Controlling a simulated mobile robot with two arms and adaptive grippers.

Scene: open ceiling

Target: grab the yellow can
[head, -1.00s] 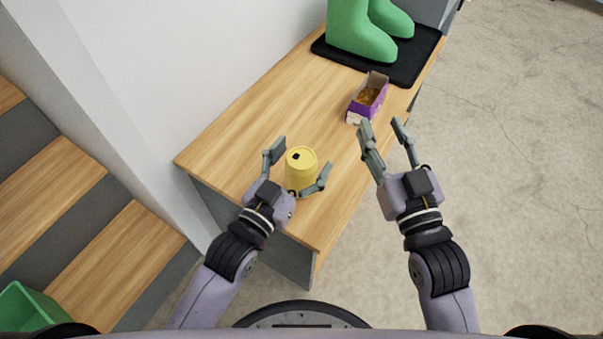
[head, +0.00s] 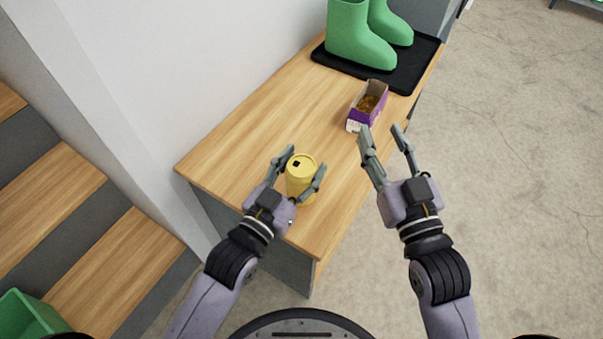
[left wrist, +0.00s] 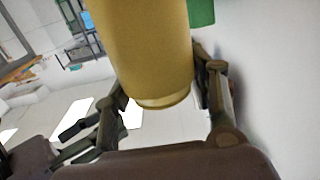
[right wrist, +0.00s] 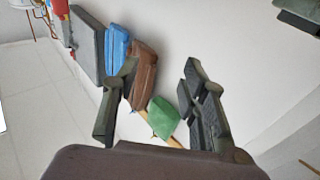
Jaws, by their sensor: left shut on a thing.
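The yellow can (head: 300,178) stands upright near the front end of the wooden bench, with a dark opening in its top. My left gripper (head: 300,168) has its fingers on both sides of the can and is shut on it. In the left wrist view the can (left wrist: 145,45) fills the space between the fingers. My right gripper (head: 385,143) is open and empty, off the right edge of the bench. It also shows open in the right wrist view (right wrist: 155,100).
A purple box (head: 368,104) stands open on the bench (head: 270,125) beyond the can. Green boots (head: 362,38) stand on a black tray (head: 397,72) at the far end. A white wall borders the bench's left side. Wooden steps and a green container (head: 28,315) are at left.

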